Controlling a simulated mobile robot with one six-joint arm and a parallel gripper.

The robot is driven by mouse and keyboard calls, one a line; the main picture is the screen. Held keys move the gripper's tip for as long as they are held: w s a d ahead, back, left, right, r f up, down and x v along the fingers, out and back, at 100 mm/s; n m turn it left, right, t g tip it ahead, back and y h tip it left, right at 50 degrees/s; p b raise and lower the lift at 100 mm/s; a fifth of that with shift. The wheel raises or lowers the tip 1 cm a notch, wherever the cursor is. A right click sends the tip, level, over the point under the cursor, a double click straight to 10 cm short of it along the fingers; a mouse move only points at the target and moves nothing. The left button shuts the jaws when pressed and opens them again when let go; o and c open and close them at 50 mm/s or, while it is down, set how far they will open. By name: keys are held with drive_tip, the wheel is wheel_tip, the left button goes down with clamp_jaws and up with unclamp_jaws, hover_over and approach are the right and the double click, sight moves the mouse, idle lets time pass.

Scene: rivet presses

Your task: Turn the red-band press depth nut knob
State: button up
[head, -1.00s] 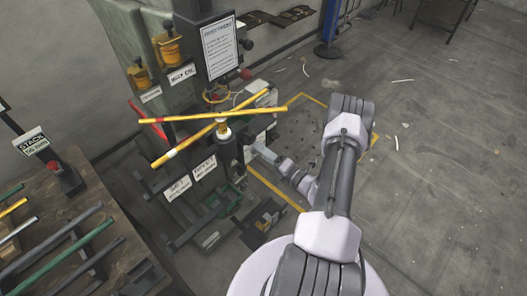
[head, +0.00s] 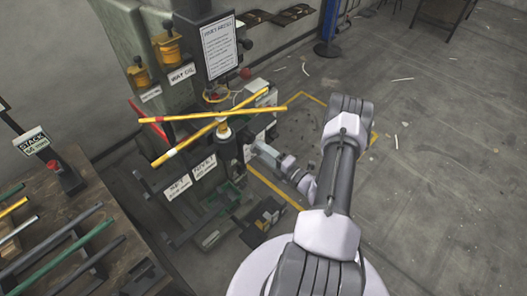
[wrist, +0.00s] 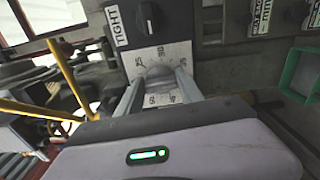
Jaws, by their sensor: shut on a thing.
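The press (head: 225,138) stands against the wall in the head view, with crossed yellow bars at its front. My gripper (head: 250,152) reaches its right side from the right, and the contact is too small to make out there. In the wrist view my gripper (wrist: 158,80) is shut on a grey knob (wrist: 158,70), one finger on each side. The knob sits in front of a pale dial plate (wrist: 180,54) with numbers such as 25 and 30. The fingers hide part of the knob and dial.
A black switch (wrist: 147,17) beside a LIGHT label (wrist: 116,26) is just above the dial. A green-framed part (wrist: 299,75) is at the right. A bench with coloured rods (head: 70,250) stands at left. The floor (head: 440,170) at right is mostly clear.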

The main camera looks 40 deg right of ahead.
drive_tip(key=o, duration=1.4)
drive_tip(key=shift+s, duration=0.1)
drive_tip(key=s+p, duration=0.1)
drive_tip(key=s, duration=0.4)
drive_tip(key=s+d+p, duration=0.1)
drive_tip(key=s, duration=0.5)
drive_tip(key=s+p, duration=0.1)
drive_tip(key=s, duration=0.5)
drive_tip(key=shift+s+d+p, duration=0.1)
drive_tip(key=shift+d+p, duration=0.05)
drive_tip(key=shift+p, duration=0.2)
